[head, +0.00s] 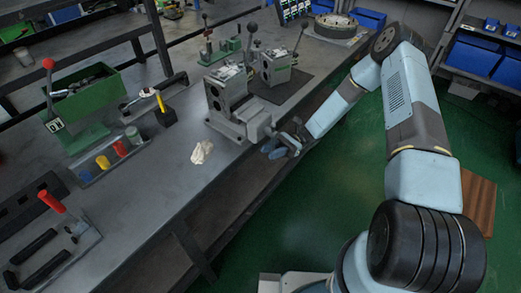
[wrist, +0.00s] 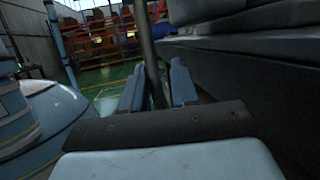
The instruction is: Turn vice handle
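The grey metal vice (head: 241,118) is fixed at the front edge of the bench, left of my gripper in the head view. My gripper (head: 279,145) is at the vice's near right end, just past the bench edge. In the wrist view, a dark vice handle bar (wrist: 148,45) rises between the two blue fingers of my gripper (wrist: 158,85). The handle is mostly hidden by the gripper in the head view.
Behind the vice stand a second grey block with a black-knobbed lever (head: 277,68) and a green lever device (head: 226,47). A crumpled pale cloth (head: 201,152) lies on the bench left of the vice. The green floor (head: 335,185) right of the bench is open.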

